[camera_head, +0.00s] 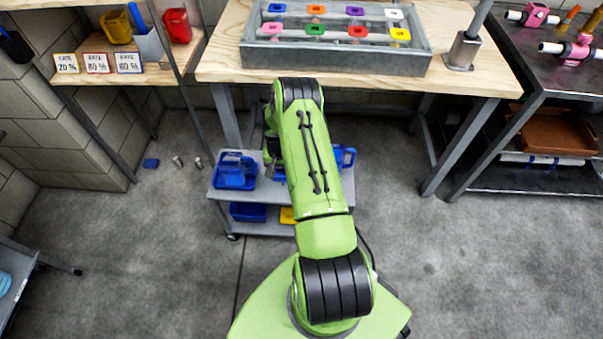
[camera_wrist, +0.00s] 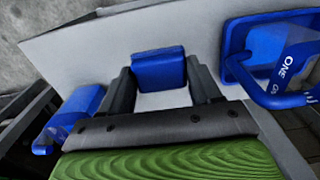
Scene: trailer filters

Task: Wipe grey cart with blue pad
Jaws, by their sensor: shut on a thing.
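The grey cart (camera_head: 262,194) stands on the floor below the front edge of the wooden bench. Its pale top fills much of the wrist view (camera_wrist: 100,48). My gripper (camera_wrist: 161,84) is shut on the blue pad (camera_wrist: 158,66), which sits between the two dark fingers. The pad is over the cart top; I cannot tell whether it touches it.
A blue bin (camera_head: 234,170) is on the cart's left end; another blue item (camera_head: 346,157) is at its right end. In the wrist view a lettered blue bin (camera_wrist: 268,58) is right of the pad. A small blue block (camera_head: 151,163) lies on the floor.

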